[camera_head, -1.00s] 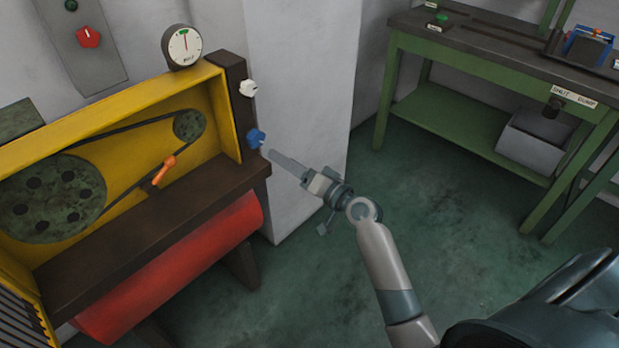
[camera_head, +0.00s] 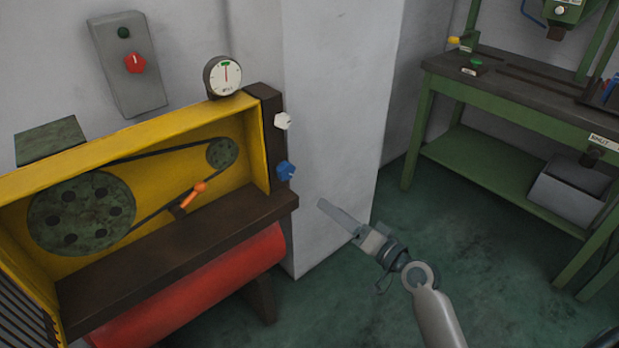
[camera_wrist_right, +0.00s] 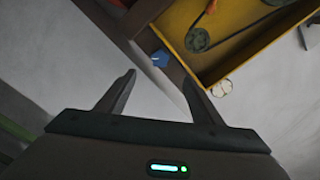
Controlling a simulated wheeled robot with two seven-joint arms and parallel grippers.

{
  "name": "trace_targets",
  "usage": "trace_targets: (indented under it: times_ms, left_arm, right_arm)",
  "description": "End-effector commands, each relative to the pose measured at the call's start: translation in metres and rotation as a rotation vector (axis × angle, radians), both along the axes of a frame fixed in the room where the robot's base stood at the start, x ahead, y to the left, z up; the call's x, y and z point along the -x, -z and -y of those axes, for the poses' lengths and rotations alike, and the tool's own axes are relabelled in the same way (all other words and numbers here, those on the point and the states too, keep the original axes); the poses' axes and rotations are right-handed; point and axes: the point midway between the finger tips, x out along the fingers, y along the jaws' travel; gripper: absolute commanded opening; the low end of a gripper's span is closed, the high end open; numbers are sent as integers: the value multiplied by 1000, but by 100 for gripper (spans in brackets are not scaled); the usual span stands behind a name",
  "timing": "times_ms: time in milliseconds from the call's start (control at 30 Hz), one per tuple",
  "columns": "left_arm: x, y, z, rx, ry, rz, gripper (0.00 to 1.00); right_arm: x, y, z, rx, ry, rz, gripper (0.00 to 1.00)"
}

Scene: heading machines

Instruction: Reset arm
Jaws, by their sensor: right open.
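My right gripper (camera_head: 322,205) is in front of the pale pillar, a little right of the yellow machine (camera_head: 160,125). It is empty and apart from the machine. In the right wrist view its two fingers stand wide apart (camera_wrist_right: 158,82). The blue knob (camera_head: 286,171) and white knob (camera_head: 283,121) sit on the machine's dark right post. The blue knob also shows in the right wrist view (camera_wrist_right: 160,59), beyond the fingers. My left gripper is not in view.
A dial gauge (camera_head: 223,77) tops the machine, and a red cylinder (camera_head: 190,290) lies under its ledge. A wall box with a red knob (camera_head: 135,63) is behind. A green workbench (camera_head: 510,110) with a grey bin (camera_head: 570,190) stands at right. The green floor between is clear.

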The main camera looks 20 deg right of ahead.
Motion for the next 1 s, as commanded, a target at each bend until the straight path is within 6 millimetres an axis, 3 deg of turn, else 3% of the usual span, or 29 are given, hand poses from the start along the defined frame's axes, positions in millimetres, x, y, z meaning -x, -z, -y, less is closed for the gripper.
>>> trace_targets:
  times_ms: [233, 367, 467, 667, 867, 1000]
  left_arm:
    - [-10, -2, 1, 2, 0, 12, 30]
    - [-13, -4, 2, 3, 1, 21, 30]
    - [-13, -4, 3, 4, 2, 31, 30]
    - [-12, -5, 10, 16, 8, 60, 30]
    - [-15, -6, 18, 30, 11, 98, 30]
    - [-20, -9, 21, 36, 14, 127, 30]
  right_arm:
    - [0, 8, -1, 8, 4, -14, 61]
    - [-1, 34, -2, 38, 16, -58, 61]
    - [1, 68, -4, 79, 28, -114, 61]
    - [19, 163, -13, 214, 45, -268, 61]
    - [61, 265, -28, 386, 24, -426, 61]
    - [105, 333, -40, 521, -20, -530, 61]
